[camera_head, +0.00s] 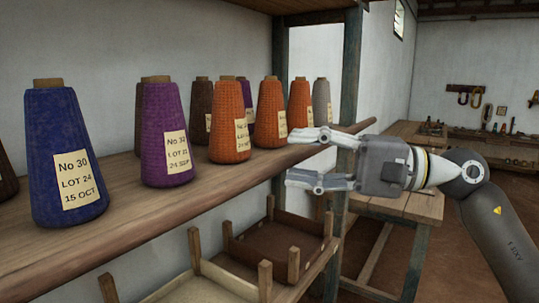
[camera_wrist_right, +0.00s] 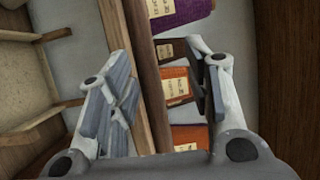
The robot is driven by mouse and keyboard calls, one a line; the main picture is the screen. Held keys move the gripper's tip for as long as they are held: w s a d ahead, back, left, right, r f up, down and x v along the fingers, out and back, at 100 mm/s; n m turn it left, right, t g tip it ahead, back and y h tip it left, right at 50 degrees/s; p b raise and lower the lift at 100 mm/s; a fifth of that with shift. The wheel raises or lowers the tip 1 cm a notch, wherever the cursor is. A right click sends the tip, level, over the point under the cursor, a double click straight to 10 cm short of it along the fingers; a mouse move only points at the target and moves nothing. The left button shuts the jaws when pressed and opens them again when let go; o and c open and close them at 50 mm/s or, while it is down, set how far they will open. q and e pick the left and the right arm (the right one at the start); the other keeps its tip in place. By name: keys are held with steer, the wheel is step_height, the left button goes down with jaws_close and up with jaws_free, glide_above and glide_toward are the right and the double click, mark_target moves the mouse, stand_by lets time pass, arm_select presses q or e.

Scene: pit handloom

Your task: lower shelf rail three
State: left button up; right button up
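The wooden shelf (camera_head: 120,219) runs from the near left towards the far right, and its brown front rail (camera_head: 348,131) ends near the post. My right gripper (camera_head: 292,157) comes in from the right with its fingers apart, at the front edge of the shelf. In the right wrist view the rail (camera_wrist_right: 147,72) runs between the open fingers of the gripper (camera_wrist_right: 158,68). I cannot tell whether a finger touches it. My left gripper is not in view.
On the shelf stand labelled yarn cones: blue (camera_head: 62,155), purple (camera_head: 166,135), orange (camera_head: 229,122) and others. Below are open wooden trays (camera_head: 205,283). A dark post (camera_head: 349,85) stands behind the gripper. A wooden table (camera_head: 395,204) stands further back.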

steer(key=v, duration=0.5)
steer(key=shift+s+d+r, duration=0.1)
steer(key=shift+s+d, duration=0.1)
steer(key=shift+d, duration=0.1)
